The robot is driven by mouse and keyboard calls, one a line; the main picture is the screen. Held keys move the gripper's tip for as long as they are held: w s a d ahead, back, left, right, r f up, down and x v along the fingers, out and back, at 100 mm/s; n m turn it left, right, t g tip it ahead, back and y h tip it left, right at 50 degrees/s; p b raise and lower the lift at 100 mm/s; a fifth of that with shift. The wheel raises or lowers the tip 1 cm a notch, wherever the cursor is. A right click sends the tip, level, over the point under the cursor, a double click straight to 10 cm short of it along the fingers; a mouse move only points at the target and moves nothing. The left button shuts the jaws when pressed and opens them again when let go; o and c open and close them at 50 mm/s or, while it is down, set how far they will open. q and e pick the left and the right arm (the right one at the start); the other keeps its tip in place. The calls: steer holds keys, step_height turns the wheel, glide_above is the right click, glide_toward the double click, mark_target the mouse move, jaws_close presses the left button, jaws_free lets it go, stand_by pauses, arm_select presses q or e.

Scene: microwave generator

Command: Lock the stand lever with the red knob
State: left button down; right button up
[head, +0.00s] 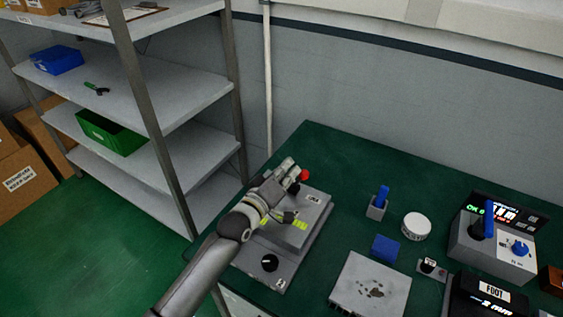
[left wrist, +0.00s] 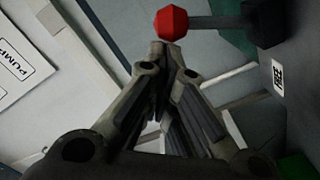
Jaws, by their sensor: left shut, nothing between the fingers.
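The red knob (head: 304,175) sits at the far side of a grey stand (head: 318,213) on the green table. In the left wrist view the red knob (left wrist: 171,23) is at the end of a short dark lever (left wrist: 218,21) that runs right to a dark block. My left gripper (head: 291,166) is over the stand, just left of the knob. In the left wrist view my left gripper (left wrist: 172,50) is shut and empty, its fingertips close below the knob. I cannot tell whether they touch it. My arm and hand hide part of the stand. My right gripper is not in view.
A black dial (head: 270,262) is at the stand's near end. To the right are a small holder with a blue piece (head: 382,197), a white round container (head: 416,226), a grey plate (head: 370,288) and a control box (head: 492,248). A shelf rack (head: 150,95) stands left.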

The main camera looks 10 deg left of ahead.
arm_select(q)
steer(key=shift+s+d+f+m+p, duration=0.1)
steer(key=shift+s+d+m+p, duration=0.25)
steer(key=shift+d+m, duration=0.4)
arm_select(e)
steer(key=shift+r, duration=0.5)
arm_select(q)
steer(key=shift+w+a, duration=0.1)
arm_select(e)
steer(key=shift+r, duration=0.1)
